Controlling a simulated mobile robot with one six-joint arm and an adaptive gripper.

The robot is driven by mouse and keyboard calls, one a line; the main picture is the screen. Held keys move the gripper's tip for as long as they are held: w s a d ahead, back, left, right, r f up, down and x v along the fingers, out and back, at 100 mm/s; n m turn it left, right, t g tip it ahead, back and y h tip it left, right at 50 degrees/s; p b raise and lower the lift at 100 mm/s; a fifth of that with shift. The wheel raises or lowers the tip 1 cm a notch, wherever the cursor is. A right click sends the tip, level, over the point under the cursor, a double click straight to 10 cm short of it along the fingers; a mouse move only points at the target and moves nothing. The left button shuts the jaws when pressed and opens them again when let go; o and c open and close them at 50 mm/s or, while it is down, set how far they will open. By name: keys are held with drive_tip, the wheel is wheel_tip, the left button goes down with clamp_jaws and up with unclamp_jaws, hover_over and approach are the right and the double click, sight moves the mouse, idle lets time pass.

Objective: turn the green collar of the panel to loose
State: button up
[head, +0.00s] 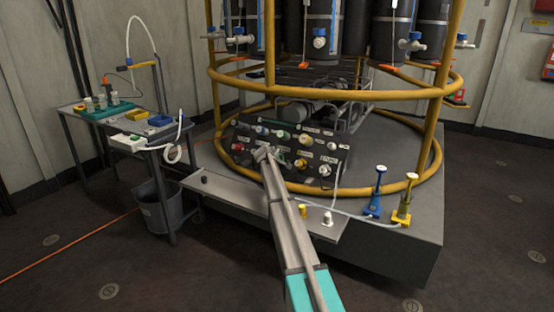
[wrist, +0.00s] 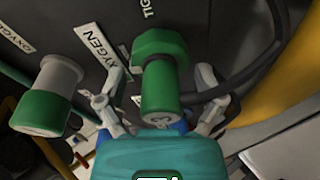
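The green collar (wrist: 161,55) stands out from the dark panel (wrist: 110,15) in the wrist view. It has a wide faceted part against the panel and a narrower round green end towards me. My gripper (wrist: 160,84) is open, with one finger on each side of the green fitting and a visible gap at both sides. A label starting "TIG" is above it, and an "OXYGEN" label is at its left. In the head view my gripper (head: 270,156) is at the front of the panel (head: 243,140) and hides part of it.
A second fitting (wrist: 47,96), grey with a green end, sits left of my gripper in the wrist view. A dark hose curves close by on the right. A yellow rail (head: 225,76) rings the frame, and a grey ledge (head: 225,193) lies below the panel.

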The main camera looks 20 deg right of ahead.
drive_tip(key=shift+s, duration=0.15)
idle(0.4)
drive_tip(key=shift+m, duration=0.5)
drive_tip(key=shift+m+h+b, duration=0.3)
drive_tip(key=shift+m+b, duration=0.15)
drive_tip(key=shift+m, duration=1.15)
drive_tip(key=shift+d+m+h+b, duration=0.1)
drive_tip(key=shift+m+h+b, duration=0.35)
drive_tip(key=shift+m, duration=2.15)
drive_tip(key=shift+m+h, duration=0.55)
drive_tip(key=shift+m, duration=1.85)
drive_tip(key=m+g, duration=0.1)
drive_tip(key=m, duration=0.4)
drive_tip(key=shift+h, duration=0.3)
drive_tip(key=p+v, duration=0.5)
drive_tip(key=v, duration=0.9)
drive_tip(key=s+a+r+n+g+y+p, duration=0.1)
drive_tip(key=s+a+r+p, duration=0.1)
drive_tip(key=s+r+p, duration=0.3)
drive_tip(key=s+a+r+n+g+y+p, duration=0.1)
drive_tip(key=s+r+p, duration=0.4)
drive_tip(key=s+p, duration=0.5)
drive_tip(key=shift+s+a+n+g+y+p, duration=0.2)
drive_tip(key=shift+a+n+g+y+p, duration=0.25)
drive_tip(key=shift+a, duration=0.55)
